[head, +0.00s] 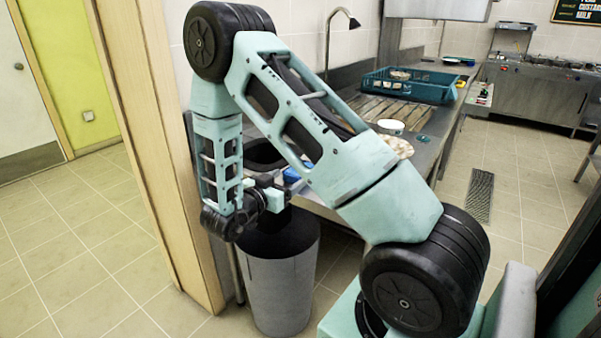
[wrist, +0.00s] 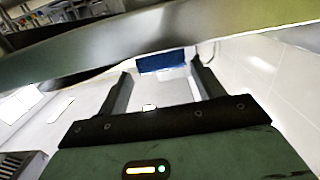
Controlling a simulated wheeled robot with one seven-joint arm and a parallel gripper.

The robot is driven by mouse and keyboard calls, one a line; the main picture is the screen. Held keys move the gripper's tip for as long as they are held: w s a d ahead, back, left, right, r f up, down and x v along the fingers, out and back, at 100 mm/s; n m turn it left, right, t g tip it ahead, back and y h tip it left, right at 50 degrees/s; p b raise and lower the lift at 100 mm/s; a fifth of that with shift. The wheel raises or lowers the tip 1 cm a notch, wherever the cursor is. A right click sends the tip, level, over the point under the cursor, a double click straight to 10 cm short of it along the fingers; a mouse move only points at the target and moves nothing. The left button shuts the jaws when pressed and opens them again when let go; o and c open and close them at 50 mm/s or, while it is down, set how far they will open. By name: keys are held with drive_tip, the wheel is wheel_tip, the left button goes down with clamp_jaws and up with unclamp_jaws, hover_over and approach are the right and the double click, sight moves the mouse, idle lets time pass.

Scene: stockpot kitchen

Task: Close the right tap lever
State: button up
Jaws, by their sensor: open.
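A dark gooseneck tap (head: 345,14) rises behind my arm in the head view. Its base and levers are hidden by my arm there, and I cannot make out the right tap lever in either view. My gripper (head: 280,190) is low at the sink counter's near end, above a grey bin. In the wrist view my gripper (wrist: 162,70) has its two dark fingers apart with nothing held. A blue block-like thing (wrist: 162,60) shows beyond and between the fingertips, with no clear contact.
A metal edge or bar (wrist: 170,38) crosses the wrist view close by. The grey bin (head: 278,290) stands beneath my gripper. A teal crate (head: 410,86) and a white round container (head: 390,126) stand on the counter. A wooden door frame (head: 150,150) is close on the left.

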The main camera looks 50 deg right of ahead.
sight(297, 171)
drive_tip(key=d, duration=0.5)
drive_tip(key=d+p, duration=0.1)
drive_tip(key=d, duration=0.1)
drive_tip(key=shift+w+d, duration=0.25)
drive_tip(key=shift+w, duration=0.15)
drive_tip(key=c, duration=0.8)
